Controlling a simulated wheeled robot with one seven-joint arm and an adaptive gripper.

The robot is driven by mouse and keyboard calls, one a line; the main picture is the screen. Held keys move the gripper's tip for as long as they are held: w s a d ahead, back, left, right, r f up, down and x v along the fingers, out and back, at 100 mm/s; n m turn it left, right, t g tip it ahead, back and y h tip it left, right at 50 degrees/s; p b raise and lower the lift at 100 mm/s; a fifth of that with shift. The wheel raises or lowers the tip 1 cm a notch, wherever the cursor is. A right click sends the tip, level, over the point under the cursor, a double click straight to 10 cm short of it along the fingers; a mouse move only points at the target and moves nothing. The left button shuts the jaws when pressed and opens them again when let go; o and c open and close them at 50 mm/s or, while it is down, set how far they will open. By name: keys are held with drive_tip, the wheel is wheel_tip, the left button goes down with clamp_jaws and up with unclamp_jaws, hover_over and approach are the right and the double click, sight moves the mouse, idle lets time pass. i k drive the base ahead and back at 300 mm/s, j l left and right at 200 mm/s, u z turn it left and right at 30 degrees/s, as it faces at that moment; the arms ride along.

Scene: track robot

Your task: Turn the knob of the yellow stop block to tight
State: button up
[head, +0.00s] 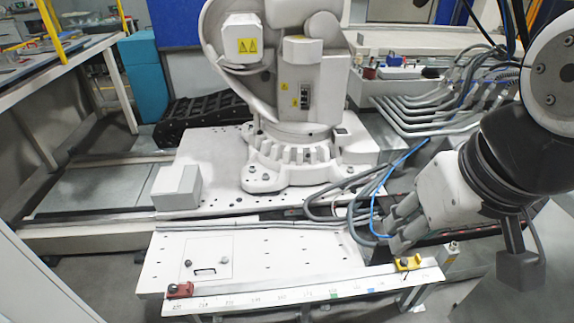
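The yellow stop block (414,265) sits near the right end of the scaled rail (300,291) along the front edge of the white plate. A small dark knob (403,261) shows on it; how tight it is cannot be told. My gripper (394,232) comes in from the right, its grey fingers pointing left and down. In the picture it is just above the yellow block, apart from it. The fingers overlap in this view, so their opening is unclear. I see nothing held.
A red stop block (180,290) sits at the rail's left end. Blue and grey cables (372,205) run behind my gripper. A large white robot arm (300,100) stands on the base plate behind. The white plate (290,255) left of the yellow block is mostly clear.

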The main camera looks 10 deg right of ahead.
sight(401, 262)
drive_tip(key=z, duration=0.85)
drive_tip(key=k+j+z, duration=0.15)
drive_tip(key=k+j, duration=0.15)
drive_tip(key=i+l+u, duration=0.4)
drive_tip(key=l+u, duration=0.2)
drive_tip(key=i+l+u, duration=0.15)
drive_tip(key=l+u, duration=0.2)
drive_tip(key=l, duration=0.1)
